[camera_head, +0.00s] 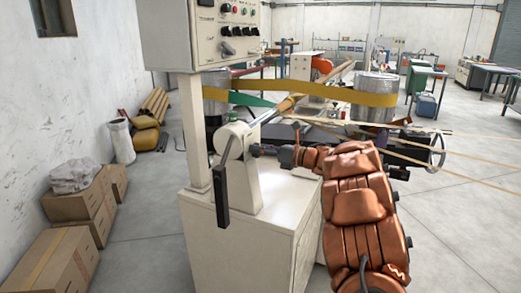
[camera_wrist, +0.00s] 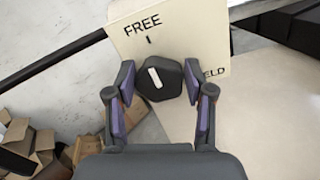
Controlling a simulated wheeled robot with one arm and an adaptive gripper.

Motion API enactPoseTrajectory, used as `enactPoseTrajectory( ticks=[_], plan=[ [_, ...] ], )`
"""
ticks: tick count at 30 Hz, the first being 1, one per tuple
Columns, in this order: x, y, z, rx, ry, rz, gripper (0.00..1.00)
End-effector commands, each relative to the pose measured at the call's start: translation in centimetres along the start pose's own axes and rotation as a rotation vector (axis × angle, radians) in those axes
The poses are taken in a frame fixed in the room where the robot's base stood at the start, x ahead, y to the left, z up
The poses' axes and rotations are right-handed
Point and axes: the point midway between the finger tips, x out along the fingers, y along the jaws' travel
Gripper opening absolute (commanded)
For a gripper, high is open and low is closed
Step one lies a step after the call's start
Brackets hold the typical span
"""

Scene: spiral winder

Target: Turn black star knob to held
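The black star knob (camera_wrist: 165,80) shows in the wrist view, mounted on a cream plate (camera_wrist: 185,40). Its white pointer line points up, tilted slightly left, roughly toward the tick under the word FREE. A second word, partly covered by the knob and fingers, ends in "ELD" at the plate's lower right. My gripper (camera_wrist: 158,76) is open, with one purple-padded finger on each side of the knob. The fingertips are close to the knob; I cannot tell whether they touch it. In the head view, my gripper (camera_head: 266,150) is small beside the winder's white post, and the knob cannot be made out.
The winder's white cabinet (camera_head: 245,235) stands below, with a black-handled crank (camera_head: 222,195) in front and a control box (camera_head: 225,30) above. Yellow band (camera_head: 300,99) and strands stretch to the right. Cardboard boxes (camera_head: 55,262) stand along the left wall.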

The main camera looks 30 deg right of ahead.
Motion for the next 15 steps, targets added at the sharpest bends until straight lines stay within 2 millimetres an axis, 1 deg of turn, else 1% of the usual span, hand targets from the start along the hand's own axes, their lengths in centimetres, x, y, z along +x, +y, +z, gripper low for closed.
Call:
enactPoseTrajectory(
  ticks=[1,10,11,15],
  plan=[
    [0.00,0.00,0.01,0.000,0.000,0.000,0.44],
    [-0.01,-0.01,0.01,0.000,0.000,0.000,0.13],
    [-0.01,-0.01,0.01,0.000,0.000,0.000,0.11],
    [-0.02,-0.02,-0.01,0.006,0.000,-0.001,0.11]
  ],
)
